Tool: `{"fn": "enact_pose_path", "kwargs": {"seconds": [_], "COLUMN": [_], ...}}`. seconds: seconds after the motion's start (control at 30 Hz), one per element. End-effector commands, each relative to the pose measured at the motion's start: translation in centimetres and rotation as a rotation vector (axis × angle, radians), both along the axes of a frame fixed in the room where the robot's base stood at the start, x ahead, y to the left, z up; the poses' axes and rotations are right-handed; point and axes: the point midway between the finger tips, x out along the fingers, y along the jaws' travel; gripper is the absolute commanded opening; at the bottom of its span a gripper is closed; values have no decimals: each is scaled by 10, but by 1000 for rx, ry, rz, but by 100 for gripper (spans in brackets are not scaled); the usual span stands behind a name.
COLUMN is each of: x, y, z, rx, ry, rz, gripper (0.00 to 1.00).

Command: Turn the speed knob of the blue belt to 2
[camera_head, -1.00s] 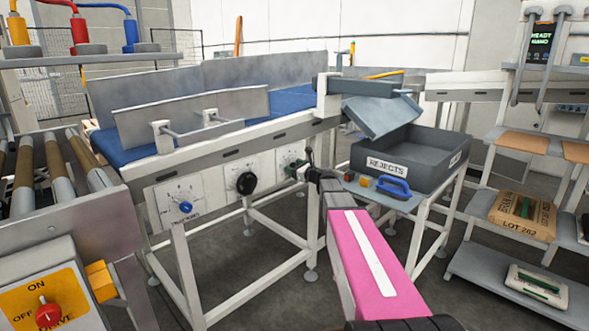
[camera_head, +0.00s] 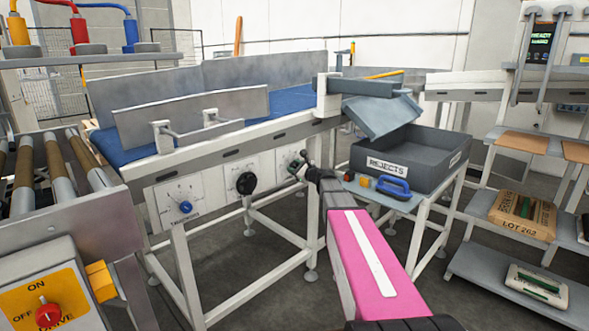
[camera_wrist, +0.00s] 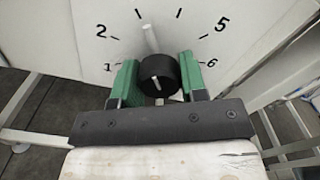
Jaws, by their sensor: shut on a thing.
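The blue belt (camera_head: 290,101) runs across the middle of the head view. Three dials sit on the front of its frame: one with a blue knob (camera_head: 185,207), one with a large black knob (camera_head: 246,183), and one at the right end, partly hidden by my gripper (camera_head: 295,167). In the wrist view my gripper (camera_wrist: 157,80) has its green fingers shut on a black knob (camera_wrist: 158,74), one on each side. Its dial (camera_wrist: 205,48) shows 1, 2, 5 and 6. A white pointer (camera_wrist: 150,38) stands above the knob, slightly left of upright, between 2 and 5.
A grey rejects bin (camera_head: 400,167) stands on a small table right of my gripper, with a blue-handled tool (camera_head: 393,187) in front. The belt's white legs (camera_head: 187,275) stand below. A roller conveyor (camera_head: 60,170) and an on/off box (camera_head: 45,300) are at left.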

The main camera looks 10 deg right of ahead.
Motion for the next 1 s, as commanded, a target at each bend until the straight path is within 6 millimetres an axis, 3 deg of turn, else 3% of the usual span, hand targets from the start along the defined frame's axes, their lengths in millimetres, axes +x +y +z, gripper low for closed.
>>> {"fn": "enact_pose_path", "kwargs": {"seconds": [0.6,1.0], "x": [0,0], "y": [-1,-1], "z": [1,1], "rx": [-454,-620], "ry": [-329,-450], "rz": [1,1], "gripper": [16,16]}}
